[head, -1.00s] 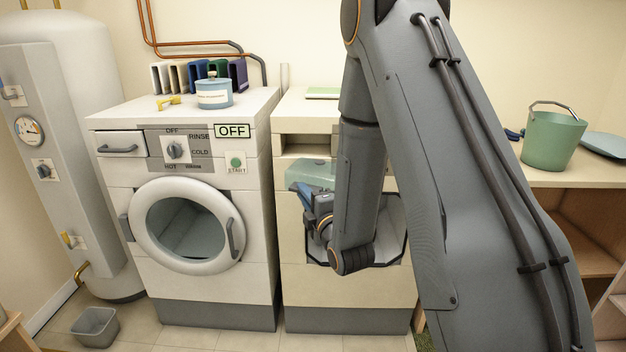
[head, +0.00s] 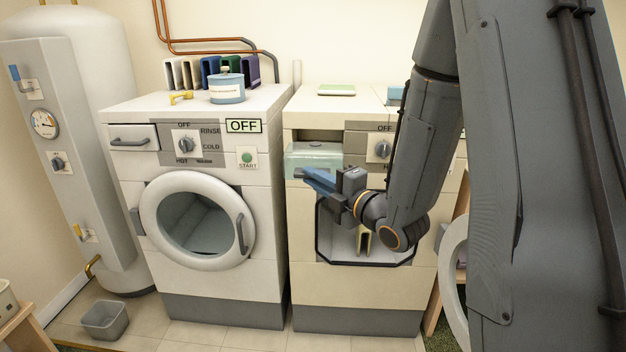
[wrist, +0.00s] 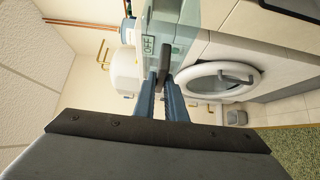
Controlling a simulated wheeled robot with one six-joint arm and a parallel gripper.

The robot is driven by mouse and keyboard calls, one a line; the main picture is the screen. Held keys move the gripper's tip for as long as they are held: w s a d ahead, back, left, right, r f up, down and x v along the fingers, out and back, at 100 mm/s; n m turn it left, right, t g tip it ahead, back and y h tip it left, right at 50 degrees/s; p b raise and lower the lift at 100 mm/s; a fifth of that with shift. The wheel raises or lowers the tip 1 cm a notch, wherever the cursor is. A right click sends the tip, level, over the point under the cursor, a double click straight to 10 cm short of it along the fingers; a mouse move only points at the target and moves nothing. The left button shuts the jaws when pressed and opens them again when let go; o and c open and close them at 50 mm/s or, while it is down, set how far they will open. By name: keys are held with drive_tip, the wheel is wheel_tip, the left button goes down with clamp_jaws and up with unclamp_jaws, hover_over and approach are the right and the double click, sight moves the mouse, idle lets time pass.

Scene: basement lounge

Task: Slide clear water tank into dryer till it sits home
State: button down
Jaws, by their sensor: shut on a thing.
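The clear water tank (head: 314,157) is a see-through, greenish box in front of the upper left of the cream dryer (head: 350,299), just below and overlapping the dark tank slot (head: 306,135). The slot's upper part still shows above the tank. How far its back end is inside I cannot tell. My gripper (head: 308,177) is at the tank's near side, shut on its handle. In the wrist view, my gripper (wrist: 163,80) has its fingers on either side of the dark handle (wrist: 167,75), with the greenish tank (wrist: 187,28) beyond.
The dryer's lower opening (head: 340,238) is open, its door (head: 455,270) swung out right. A washer (head: 215,285) with a closed round door stands left of the dryer. A grey bin (head: 105,321) sits on the floor. A blue tin (head: 227,92) stands on the washer.

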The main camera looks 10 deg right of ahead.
drive_tip(key=w+d+b, duration=0.3)
drive_tip(key=w, duration=0.7)
drive_tip(key=w+d+b, duration=0.3)
drive_tip(key=w+b, duration=0.1)
drive_tip(key=w, duration=0.7)
drive_tip(key=shift+d+f, duration=0.15)
drive_tip(key=shift+d, duration=0.25)
idle(1.7)
drive_tip(key=c, duration=1.7)
unclamp_jaws()
drive_tip(key=shift+s, duration=0.1)
